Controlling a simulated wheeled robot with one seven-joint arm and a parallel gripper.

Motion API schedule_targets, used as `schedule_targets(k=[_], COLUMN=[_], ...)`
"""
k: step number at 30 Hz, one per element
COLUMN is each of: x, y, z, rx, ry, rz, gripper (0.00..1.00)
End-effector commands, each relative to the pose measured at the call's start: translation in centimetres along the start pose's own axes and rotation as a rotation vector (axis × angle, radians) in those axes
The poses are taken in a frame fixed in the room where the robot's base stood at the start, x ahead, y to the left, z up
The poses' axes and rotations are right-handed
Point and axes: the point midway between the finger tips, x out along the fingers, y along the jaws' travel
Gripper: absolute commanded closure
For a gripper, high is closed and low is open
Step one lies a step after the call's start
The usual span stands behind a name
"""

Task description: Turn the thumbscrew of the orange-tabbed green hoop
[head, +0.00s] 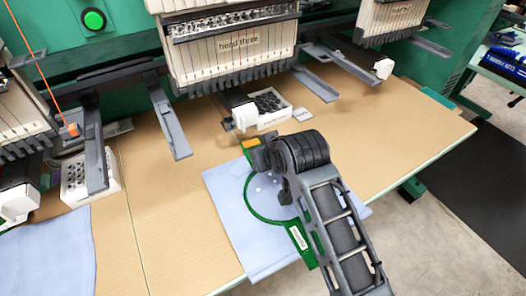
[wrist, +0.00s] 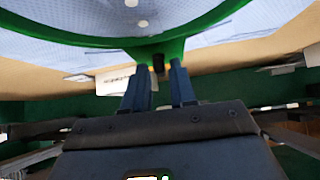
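The green hoop (head: 247,201) lies on blue cloth (head: 226,196) on the table, with its orange tab (head: 251,143) at the far side. My arm covers its right part in the head view. In the wrist view the green hoop (wrist: 95,41) curves across the top, and a small dark thumbscrew (wrist: 158,63) sits at its bracket. My gripper (wrist: 160,66) has its two blue fingers apart, one on each side of the thumbscrew. A narrow gap seems to show beside it, and firm contact is not visible. My gripper (head: 258,157) is mostly hidden by my wrist in the head view.
The embroidery head marked "head three" (head: 238,43) hangs behind the hoop. A white tray (head: 275,118) and grey arms (head: 316,84) stand close behind it. Another white tray (head: 90,182) is at left. Bare tan table (head: 400,128) is free at right.

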Motion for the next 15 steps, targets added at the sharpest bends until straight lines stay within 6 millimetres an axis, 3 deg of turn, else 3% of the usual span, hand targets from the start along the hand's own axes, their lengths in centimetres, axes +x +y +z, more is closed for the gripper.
schedule_targets(k=[4, 11, 15], x=[0.0, -0.1, -1.1], y=[0.0, 0.0, 0.0], z=[0.0, 0.0, 0.0], rx=[0.0, 0.0, 0.0], ry=[0.0, 0.0, 0.002], rz=[0.0, 0.0, 0.0], gripper=[0.62, 0.62, 0.62])
